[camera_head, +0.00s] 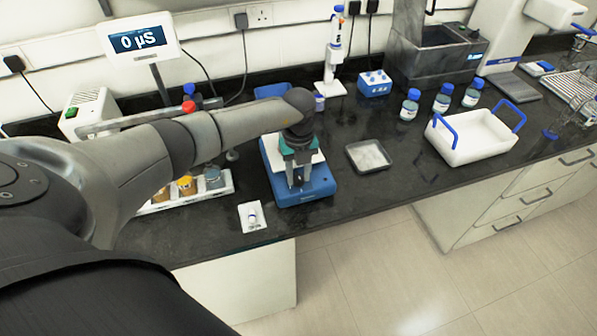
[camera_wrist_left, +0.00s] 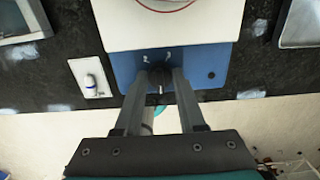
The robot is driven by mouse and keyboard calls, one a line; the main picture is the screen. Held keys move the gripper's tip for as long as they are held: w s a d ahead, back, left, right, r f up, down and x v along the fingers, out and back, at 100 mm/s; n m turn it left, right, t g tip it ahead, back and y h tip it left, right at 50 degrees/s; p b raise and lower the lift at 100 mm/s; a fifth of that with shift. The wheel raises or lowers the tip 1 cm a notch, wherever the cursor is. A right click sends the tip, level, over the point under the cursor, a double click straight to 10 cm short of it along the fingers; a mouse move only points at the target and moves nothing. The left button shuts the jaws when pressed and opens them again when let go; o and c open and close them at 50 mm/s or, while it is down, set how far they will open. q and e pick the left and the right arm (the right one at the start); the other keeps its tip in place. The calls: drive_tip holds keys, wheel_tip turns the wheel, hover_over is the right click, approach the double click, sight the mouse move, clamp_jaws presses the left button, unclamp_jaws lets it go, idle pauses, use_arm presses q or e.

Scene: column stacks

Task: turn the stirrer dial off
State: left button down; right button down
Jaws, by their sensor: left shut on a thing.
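The stirrer (camera_head: 318,187) is a blue box with a white top plate, standing near the front edge of the black bench. In the left wrist view its blue front panel (camera_wrist_left: 215,62) shows a dark dial (camera_wrist_left: 160,76) with small white marks above it. My left gripper (camera_head: 298,184) points down at the front of the stirrer. In the left wrist view the two fingers (camera_wrist_left: 159,82) stand on either side of the dial, shut on it. In the head view the gripper hides the dial. My right gripper is not in view.
A small white card with a little bottle (camera_head: 252,217) lies left of the stirrer. A metal tray (camera_head: 368,156) lies to the right, then a white tub with blue handles (camera_head: 470,138). The bench front between them is clear.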

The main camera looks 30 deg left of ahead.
sight(298, 175)
use_arm(q)
drive_tip(key=shift+w+r, duration=0.1)
idle(0.3)
drive_tip(key=c, duration=0.8)
unclamp_jaws()
drive_tip(key=shift+o, duration=0.2)
wheel_tip(298, 175, up, 15)
drive_tip(key=shift+r, duration=0.1)
